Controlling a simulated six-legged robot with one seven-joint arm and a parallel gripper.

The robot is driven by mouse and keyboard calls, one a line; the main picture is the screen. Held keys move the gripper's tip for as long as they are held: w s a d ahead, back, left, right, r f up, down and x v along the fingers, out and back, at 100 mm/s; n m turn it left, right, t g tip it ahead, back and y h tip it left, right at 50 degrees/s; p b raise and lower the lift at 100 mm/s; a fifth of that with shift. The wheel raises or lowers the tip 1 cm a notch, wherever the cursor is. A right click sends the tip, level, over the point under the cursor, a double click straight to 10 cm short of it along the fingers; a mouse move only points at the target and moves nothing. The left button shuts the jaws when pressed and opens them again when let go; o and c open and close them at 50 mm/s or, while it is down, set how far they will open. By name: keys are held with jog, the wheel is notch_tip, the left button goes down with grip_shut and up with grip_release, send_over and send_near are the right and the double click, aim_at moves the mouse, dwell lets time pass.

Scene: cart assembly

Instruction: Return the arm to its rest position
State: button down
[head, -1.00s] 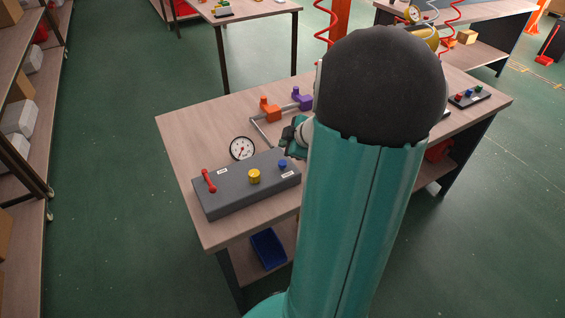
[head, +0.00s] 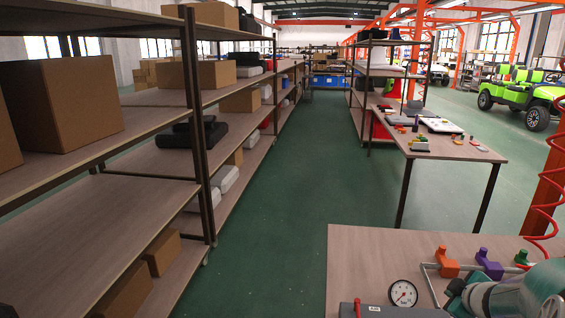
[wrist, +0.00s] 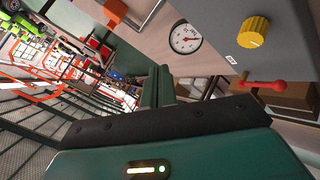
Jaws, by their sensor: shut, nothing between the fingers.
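My arm shows at the lower right corner of the head view, its teal and grey links partly cut off by the frame edge. My gripper (wrist: 166,88) shows in the wrist view as teal fingers, shut and empty, tilted in the picture. It is close to the workbench (head: 365,250) and the grey control box (wrist: 213,15). The round white gauge (wrist: 186,38) lies just beyond the fingers, and it also shows in the head view (head: 403,293). The fingers appear apart from it.
The box carries a yellow knob (wrist: 253,31) and a red lever (wrist: 265,86). Orange (head: 446,262) and purple (head: 489,264) valves stand at the bench's right. Shelving (head: 150,130) lines the left. A green aisle floor (head: 290,210) runs clear between.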

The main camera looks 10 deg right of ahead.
jog(key=s+a+r+m+g+h, duration=0.1)
jog(key=a+r+m+h, duration=0.35)
jog(key=a+r, duration=0.8)
jog(key=s+a+f+m+g+y, duration=0.1)
jog(key=s+a+y, duration=0.2)
jog(key=s+a, duration=0.3)
jog(key=s+a+f+m+g+y, duration=0.1)
jog(key=s+a+y, duration=0.3)
jog(key=a, duration=1.1)
jog(key=s+g, duration=0.1)
jog(key=s, duration=0.2)
jog(key=shift+f, duration=0.2)
jog(key=shift+y, duration=0.25)
